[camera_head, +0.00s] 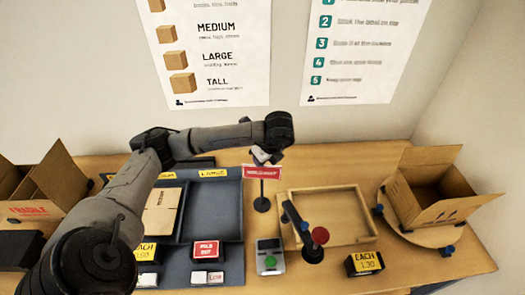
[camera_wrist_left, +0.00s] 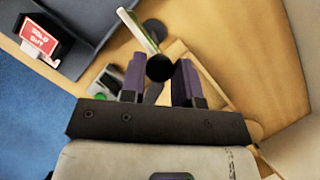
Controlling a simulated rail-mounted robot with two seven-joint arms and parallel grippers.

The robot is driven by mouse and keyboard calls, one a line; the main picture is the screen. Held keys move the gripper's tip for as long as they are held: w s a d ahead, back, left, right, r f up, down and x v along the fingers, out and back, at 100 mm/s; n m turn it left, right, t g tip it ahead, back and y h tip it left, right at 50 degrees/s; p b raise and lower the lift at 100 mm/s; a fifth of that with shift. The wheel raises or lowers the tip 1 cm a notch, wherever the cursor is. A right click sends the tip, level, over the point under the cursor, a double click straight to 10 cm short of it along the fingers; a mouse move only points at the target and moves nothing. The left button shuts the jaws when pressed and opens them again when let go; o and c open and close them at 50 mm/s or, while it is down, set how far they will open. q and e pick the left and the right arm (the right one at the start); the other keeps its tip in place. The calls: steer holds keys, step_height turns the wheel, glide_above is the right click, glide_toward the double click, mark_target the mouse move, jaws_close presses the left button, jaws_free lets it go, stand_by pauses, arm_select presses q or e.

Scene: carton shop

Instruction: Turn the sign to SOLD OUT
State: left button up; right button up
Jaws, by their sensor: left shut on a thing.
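A small red sign (camera_head: 262,172) with white lettering too blurred to read stands on a thin black post with a round base, behind the middle of the table. My left gripper (camera_head: 262,155) is at the top of this sign. In the left wrist view its two purple fingers (camera_wrist_left: 160,82) are closed around a round black knob (camera_wrist_left: 160,68), and the sign's panel (camera_wrist_left: 138,30) shows nearly edge-on beyond. My right gripper is not in view.
The grey tray (camera_head: 232,205) holds flat carton pieces. A wooden tray (camera_head: 335,240), a device with a green button (camera_head: 269,262), a red-knobbed tool (camera_head: 320,236) and a yellow price card (camera_head: 366,262) stand right of it. An open carton (camera_head: 435,192) is at far right.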

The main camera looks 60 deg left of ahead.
arm_select(q)
steer(key=shift+n+g+p, duration=0.4)
steer(key=shift+n+p, duration=0.4)
steer(key=o, duration=0.9)
steer(key=shift+w+d+r+p, duration=0.15)
steer(key=shift+r+p, duration=0.15)
steer(key=shift+r, duration=0.15)
steer(key=p+v, duration=0.6)
steer(key=v, duration=0.6)
steer(key=shift+r, duration=0.45)
